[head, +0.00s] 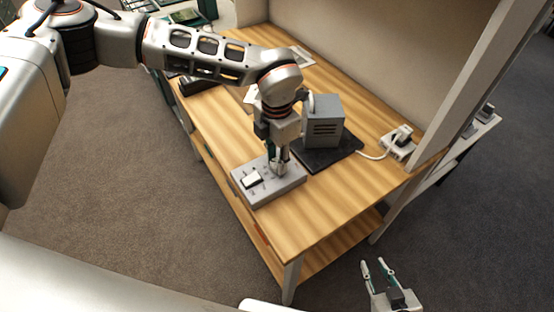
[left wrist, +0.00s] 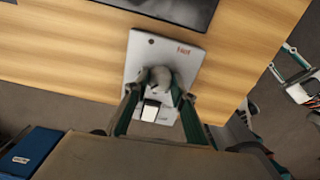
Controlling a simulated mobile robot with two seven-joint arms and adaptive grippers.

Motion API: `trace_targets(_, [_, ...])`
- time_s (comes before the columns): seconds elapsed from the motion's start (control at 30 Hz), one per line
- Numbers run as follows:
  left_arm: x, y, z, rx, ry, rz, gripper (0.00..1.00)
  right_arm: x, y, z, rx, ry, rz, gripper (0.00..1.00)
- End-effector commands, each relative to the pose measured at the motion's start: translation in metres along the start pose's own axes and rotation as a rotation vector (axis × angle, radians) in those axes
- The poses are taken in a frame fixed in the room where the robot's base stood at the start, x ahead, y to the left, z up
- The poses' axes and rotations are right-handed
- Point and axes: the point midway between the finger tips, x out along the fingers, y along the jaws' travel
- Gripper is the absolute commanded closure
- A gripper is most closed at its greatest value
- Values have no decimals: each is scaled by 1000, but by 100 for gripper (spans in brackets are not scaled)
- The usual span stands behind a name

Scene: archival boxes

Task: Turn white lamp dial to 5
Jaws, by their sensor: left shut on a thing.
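A grey control box (head: 286,189) lies near the front edge of the wooden table. Its pale round dial (left wrist: 160,77) shows in the left wrist view, between the fingers of my left gripper (left wrist: 158,88). In the head view my left gripper (head: 278,166) points down onto the box and is shut on the dial, which it largely hides. I cannot read the dial's setting. A white rocker switch (head: 252,179) sits beside the dial on the box. My right gripper (head: 374,264) is open and empty, off the table at the lower right.
A grey vented housing (head: 324,120) stands on a dark plate (head: 345,158) behind the box. A white cable runs from there to a power strip (head: 399,143). Red lettering "Hot" (left wrist: 184,50) marks the box. The front right tabletop (head: 310,215) is clear.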

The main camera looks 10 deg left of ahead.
Motion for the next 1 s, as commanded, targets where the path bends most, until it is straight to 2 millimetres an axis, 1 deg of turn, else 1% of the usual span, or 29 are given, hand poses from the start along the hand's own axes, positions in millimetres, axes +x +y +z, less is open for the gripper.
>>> trace_targets(0.3, [0,0,0,295,0,1,97,2,0,3,0,-1,0,75])
trace_targets(0.5, [0,0,0,456,1,1,97,2,-1,3,0,-1,0,75])
trace_targets(0.7, [0,0,0,577,1,1,97,2,-1,3,0,-1,0,75])
trace_targets(1.0, [0,0,0,667,0,1,97,2,-1,3,0,-1,0,75])
